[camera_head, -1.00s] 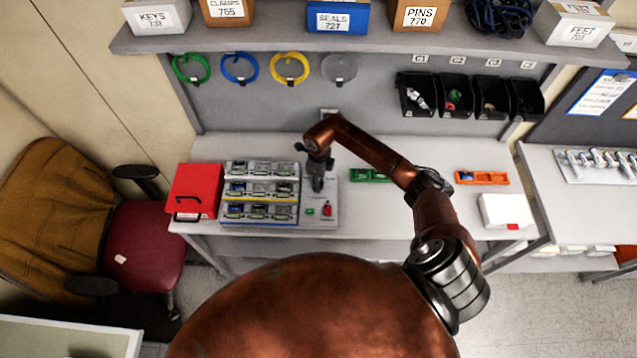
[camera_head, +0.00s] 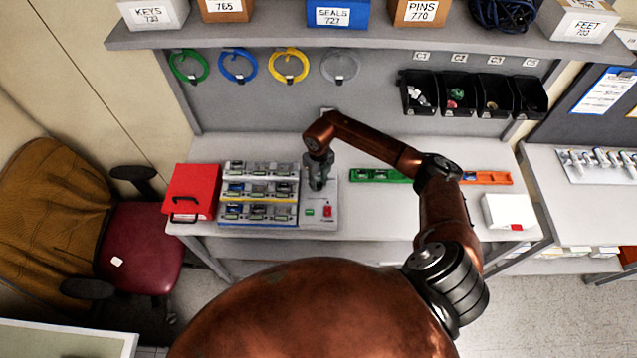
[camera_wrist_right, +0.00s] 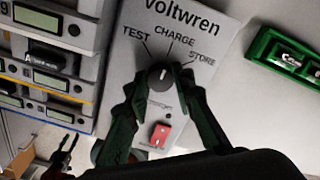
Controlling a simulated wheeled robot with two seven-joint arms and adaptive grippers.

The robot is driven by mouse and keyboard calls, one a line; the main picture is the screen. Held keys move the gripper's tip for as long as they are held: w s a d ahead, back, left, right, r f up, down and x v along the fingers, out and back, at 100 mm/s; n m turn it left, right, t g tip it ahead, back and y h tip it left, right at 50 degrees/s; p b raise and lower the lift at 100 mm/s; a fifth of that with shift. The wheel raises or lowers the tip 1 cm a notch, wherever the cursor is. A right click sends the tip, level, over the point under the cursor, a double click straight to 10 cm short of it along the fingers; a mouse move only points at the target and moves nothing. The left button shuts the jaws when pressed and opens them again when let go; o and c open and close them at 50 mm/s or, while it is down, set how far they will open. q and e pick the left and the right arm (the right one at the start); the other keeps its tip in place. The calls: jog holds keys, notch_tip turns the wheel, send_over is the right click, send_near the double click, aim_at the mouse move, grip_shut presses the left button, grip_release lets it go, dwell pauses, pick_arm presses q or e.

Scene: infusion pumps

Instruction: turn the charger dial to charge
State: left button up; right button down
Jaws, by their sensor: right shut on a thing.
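The charger panel (camera_wrist_right: 205,20), marked voltwren, has a dark round dial (camera_wrist_right: 160,78) with a short white mark. Lines fan out from the dial to TEST, CHARGE and STORE. The white mark points up and slightly right, roughly at the CHARGE line. My right gripper (camera_wrist_right: 161,84) is shut on the dial, one finger on each side. In the head view my right gripper (camera_head: 318,184) reaches down over the charger (camera_head: 322,221) and hides the dial. A dark claw-like shape at the lower left of the wrist view may be my left gripper; its state is unclear.
A rack of pumps (camera_head: 258,225) stands directly left of the charger, with a red case (camera_head: 190,190) beyond it. A red switch (camera_wrist_right: 161,134) sits below the dial. A green tray (camera_head: 372,175) lies to the right. The bench front right of the charger is clear.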

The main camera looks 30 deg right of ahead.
aim_at(318, 185)
dwell(0.5)
jog(key=c, duration=1.7)
grip_release()
jog(key=shift+o, duration=0.2)
notch_tip(318, 185, up, 12)
